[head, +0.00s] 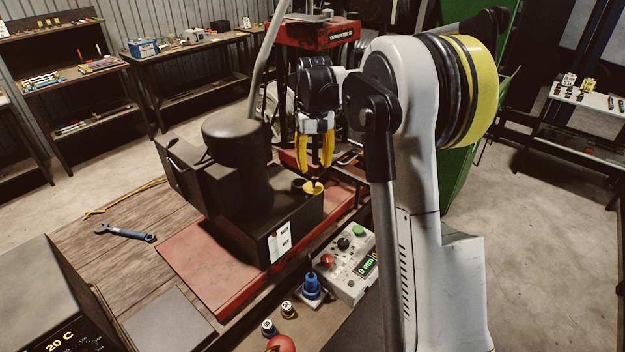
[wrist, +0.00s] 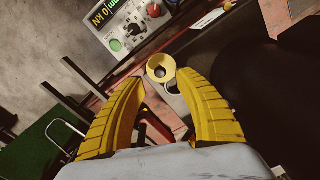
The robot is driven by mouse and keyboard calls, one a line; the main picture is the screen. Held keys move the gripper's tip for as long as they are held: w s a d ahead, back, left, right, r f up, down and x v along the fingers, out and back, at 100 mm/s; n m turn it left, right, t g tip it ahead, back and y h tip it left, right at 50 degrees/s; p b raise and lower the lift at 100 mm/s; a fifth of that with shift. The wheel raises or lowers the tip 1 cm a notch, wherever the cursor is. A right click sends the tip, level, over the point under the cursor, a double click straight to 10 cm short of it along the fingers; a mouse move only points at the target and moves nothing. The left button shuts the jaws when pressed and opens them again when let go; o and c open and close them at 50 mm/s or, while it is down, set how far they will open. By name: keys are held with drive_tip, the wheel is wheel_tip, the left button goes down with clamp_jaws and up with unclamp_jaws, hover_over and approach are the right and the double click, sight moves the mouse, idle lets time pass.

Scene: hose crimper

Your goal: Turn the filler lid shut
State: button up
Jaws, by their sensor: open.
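The yellow round filler lid (head: 313,188) is on top of the dark machine housing (head: 297,215), beside a short dark round neck (head: 298,185). In the wrist view the lid (wrist: 161,67) is a yellow ring with a dark middle, just beyond my fingertips, and a pale ring edge (wrist: 172,87) shows beside it. I cannot tell how the lid is seated. My gripper (head: 314,163) points down above the lid with its two yellow fingers apart and empty. In the wrist view my gripper (wrist: 158,83) frames the lid from below, with a gap between.
A control box (head: 350,264) with knobs and a green display stands in front of the housing. A dark motor cylinder (head: 237,155) rises left of the lid. Small fittings (head: 288,309) stand near the front.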

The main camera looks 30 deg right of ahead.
sight(314, 177)
wheel_tip(314, 177, down, 7)
drive_tip(key=shift+w+r, duration=0.1)
drive_tip(key=shift+w, duration=0.05)
drive_tip(key=shift+c, duration=0.4)
clamp_jaws()
